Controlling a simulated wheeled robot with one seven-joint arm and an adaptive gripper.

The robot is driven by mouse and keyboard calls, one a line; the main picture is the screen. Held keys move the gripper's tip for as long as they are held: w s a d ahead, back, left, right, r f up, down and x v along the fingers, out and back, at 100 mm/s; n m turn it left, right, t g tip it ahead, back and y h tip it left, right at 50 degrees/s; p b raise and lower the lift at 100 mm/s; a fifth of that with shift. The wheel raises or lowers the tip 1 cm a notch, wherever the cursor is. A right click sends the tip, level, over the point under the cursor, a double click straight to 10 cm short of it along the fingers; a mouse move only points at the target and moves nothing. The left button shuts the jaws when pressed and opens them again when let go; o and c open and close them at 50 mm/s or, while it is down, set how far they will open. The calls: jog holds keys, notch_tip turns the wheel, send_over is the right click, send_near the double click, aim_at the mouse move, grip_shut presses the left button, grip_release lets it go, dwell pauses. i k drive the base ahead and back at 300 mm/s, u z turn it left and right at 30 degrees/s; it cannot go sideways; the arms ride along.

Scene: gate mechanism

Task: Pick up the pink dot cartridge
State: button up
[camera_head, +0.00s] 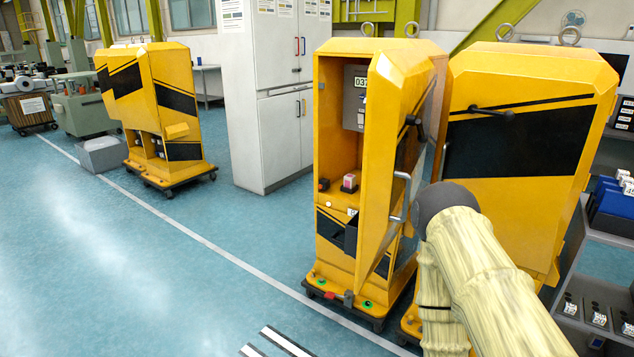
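A small box with a reddish-pink top (350,181) sits on the ledge inside the open yellow cabinet (327,107). It may be the pink dot cartridge, but it is too small to make out a dot. The cabinet's yellow door (385,115) stands ajar to the right of it. My arm, in a pale sleeve with a dark rounded joint, reaches up from the lower right, in front of the door's edge and the neighbouring cabinet. My gripper's fingers do not show. I cannot tell where they are relative to the box.
A second yellow cabinet (487,192), shut, stands close on the right. A grey shelf (608,258) at the right edge holds several small white boxes with dark marks and a blue bin (612,200). The floor (160,270) to the left is clear.

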aim_at(350, 180)
jog(key=u, duration=0.8)
jog(key=i, duration=1.25)
jog(key=u, duration=0.25)
jog(key=i, duration=1.25)
jog(key=z, duration=0.65)
